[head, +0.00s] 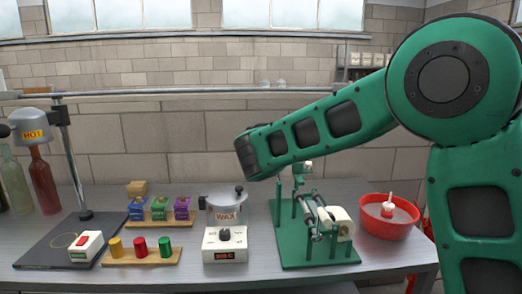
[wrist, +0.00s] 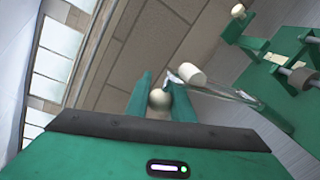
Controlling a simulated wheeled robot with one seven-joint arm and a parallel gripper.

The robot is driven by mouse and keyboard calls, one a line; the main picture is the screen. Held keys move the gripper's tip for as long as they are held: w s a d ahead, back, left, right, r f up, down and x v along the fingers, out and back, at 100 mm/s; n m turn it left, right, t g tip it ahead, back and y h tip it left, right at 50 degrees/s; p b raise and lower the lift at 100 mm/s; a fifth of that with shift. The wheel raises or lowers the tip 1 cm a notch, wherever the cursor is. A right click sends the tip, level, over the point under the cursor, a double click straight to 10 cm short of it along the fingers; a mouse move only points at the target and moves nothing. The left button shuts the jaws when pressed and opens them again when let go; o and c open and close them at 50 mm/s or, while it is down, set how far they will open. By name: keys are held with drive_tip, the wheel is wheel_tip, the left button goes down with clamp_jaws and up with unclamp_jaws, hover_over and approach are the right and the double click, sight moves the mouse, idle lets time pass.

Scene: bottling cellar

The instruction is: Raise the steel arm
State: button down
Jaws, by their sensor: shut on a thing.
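The steel arm (wrist: 232,94) is a thin bar on the green bench machine. In the wrist view it runs from the machine at the right to my gripper (wrist: 161,84). A cream roller (wrist: 191,76) sits near its end. My gripper's two green fingers are shut around a pale ball knob (wrist: 159,99) at the bar's end. The machine's green base (head: 290,250) stands on the bench right of centre in the head view. There, my own arm reaches in from the right above it. My gripper and most of the steel arm cannot be made out in the head view.
Left of the machine stand a wax pot (head: 224,208) on a white heater (head: 225,246), coloured boxes and wax sticks in wooden racks. A red bowl (head: 388,228) stands close at its right. A HOT tool (head: 33,125) on a stand and bottles are far left.

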drive_tip(key=shift+s+a+f, duration=0.1)
drive_tip(key=shift+a+f, duration=0.15)
drive_tip(key=shift+a, duration=0.05)
drive_tip(key=c, duration=1.5)
unclamp_jaws()
drive_tip(key=shift+c, duration=0.2)
drive_tip(key=shift+d+r, duration=0.1)
drive_tip(key=s+r, duration=0.1)
drive_tip(key=s, duration=0.9)
drive_tip(key=shift+s+a+r, duration=0.15)
drive_tip(key=shift+a+r, duration=0.2)
drive_tip(key=shift+r, duration=0.05)
